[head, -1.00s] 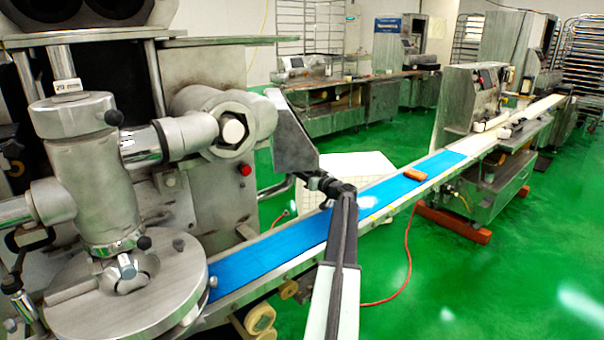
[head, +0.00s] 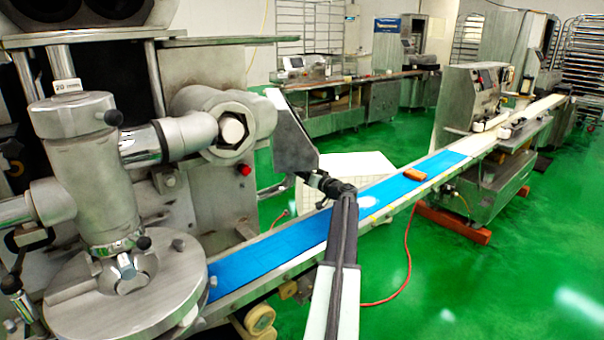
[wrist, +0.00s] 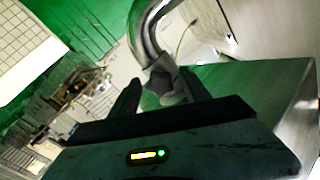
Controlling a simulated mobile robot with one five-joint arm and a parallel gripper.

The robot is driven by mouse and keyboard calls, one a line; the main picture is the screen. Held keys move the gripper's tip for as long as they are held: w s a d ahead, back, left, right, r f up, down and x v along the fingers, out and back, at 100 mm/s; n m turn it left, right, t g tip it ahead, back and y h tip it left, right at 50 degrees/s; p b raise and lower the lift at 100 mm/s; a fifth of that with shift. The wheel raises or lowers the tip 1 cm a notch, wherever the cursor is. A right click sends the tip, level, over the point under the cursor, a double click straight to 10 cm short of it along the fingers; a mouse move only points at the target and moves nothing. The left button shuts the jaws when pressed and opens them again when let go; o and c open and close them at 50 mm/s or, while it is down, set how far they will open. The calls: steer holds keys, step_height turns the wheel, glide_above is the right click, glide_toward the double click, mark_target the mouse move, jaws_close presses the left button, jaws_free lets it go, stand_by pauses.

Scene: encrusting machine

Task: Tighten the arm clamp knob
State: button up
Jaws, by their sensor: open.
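A dark, lobed knob (wrist: 157,83), which looks like the arm clamp knob, sits at the lower end of a curved steel tube (wrist: 148,35) in the wrist view. My gripper (wrist: 160,90) is open, with one dark finger on each side of the knob. A gap shows between the fingers and the knob; contact cannot be told. A pale metal part shows just right of the knob. In the head view my arm's dark end (head: 318,182) reaches left beside a grey angled bracket (head: 292,135). The fingers and this knob cannot be made out there.
A blue conveyor belt (head: 285,240) runs past below my arm, with an orange block (head: 415,176) on it. The large steel machine (head: 205,205) fills the left. A pale tiled box (head: 345,168) stands behind the belt. Green floor (head: 480,280) is open at right.

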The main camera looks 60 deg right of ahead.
steer(key=v, duration=0.7)
steer(key=shift+s, duration=0.35)
steer(key=shift+a, duration=0.1)
